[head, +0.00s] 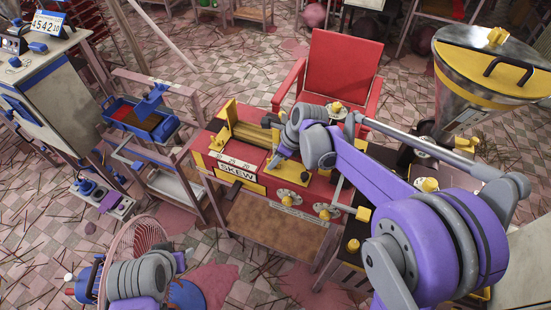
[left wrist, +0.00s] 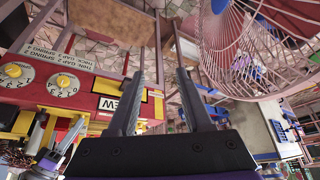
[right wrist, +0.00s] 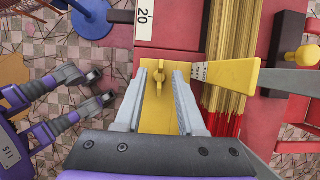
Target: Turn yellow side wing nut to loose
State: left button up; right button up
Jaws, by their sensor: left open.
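The yellow side wing nut (right wrist: 158,80) sits on a yellow plate (right wrist: 155,118) in the right wrist view. Its wings run roughly in line with my fingers. My right gripper (right wrist: 161,72) is open, with one finger on each side of the nut; I cannot tell whether either finger touches it. In the head view my right gripper (head: 276,162) reaches down to the machine marked SKEW (head: 238,173), and I cannot make out the nut there. My left gripper (left wrist: 157,82) is open and empty, apart from the machine; its arm shows at the head view's lower left.
A pink fan cage (left wrist: 255,45) is close beside my left gripper. A red chair (head: 340,72) stands behind the machine. A hopper (head: 490,65) stands at the right.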

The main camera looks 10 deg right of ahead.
grip_shut()
jog(key=shift+n, duration=0.3)
dwell(0.3)
jog(key=shift+w+n+g+b, duration=0.1)
jog(key=shift+n+g+b, duration=0.3)
jog(key=shift+n, duration=0.5)
jog(key=shift+w+n+g+y, duration=0.1)
jog(key=shift+n+g+y, duration=0.45)
jog(key=shift+n, duration=1.25)
jog(key=shift+b, duration=0.3)
grip_release()
